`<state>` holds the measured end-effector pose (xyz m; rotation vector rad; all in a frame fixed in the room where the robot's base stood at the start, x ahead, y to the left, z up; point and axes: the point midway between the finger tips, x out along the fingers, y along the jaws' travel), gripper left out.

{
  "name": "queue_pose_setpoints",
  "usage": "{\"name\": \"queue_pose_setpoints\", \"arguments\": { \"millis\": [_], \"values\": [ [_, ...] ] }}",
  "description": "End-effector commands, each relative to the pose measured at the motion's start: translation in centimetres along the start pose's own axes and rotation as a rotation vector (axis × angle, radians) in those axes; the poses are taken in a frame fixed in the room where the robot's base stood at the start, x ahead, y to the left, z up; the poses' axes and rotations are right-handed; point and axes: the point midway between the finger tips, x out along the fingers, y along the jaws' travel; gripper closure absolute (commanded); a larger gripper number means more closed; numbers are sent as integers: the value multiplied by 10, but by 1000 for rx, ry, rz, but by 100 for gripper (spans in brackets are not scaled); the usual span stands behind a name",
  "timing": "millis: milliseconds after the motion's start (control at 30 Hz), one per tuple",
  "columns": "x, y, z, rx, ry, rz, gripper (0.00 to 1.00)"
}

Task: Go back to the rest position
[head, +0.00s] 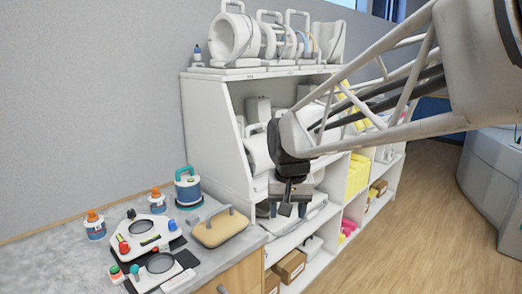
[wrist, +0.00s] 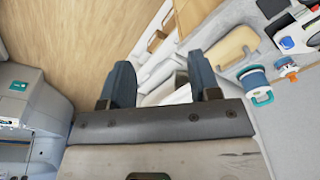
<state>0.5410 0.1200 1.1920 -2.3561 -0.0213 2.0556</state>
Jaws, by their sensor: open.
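My gripper (head: 287,208) hangs at the end of my arm, in front of the white shelf unit, in the middle of the head view. In the wrist view my gripper (wrist: 163,88) shows two dark blue-grey fingers set well apart, with nothing between them. Behind the gap I see pale shelf parts and wood floor. The gripper is open and empty, and it touches nothing that I can make out.
A white shelf unit (head: 210,125) stands behind my gripper, with coils on top. A counter (head: 60,253) at the left bears a tan pad (head: 220,228), a teal-handled canister (head: 188,188), orange-capped bottles and white devices. Wood floor (head: 425,215) lies clear at the right.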

Motion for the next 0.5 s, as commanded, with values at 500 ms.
{"name": "queue_pose_setpoints", "arguments": {
  "millis": [500],
  "values": [
    [-4,82,123,12,54,10,43]
  ]
}}
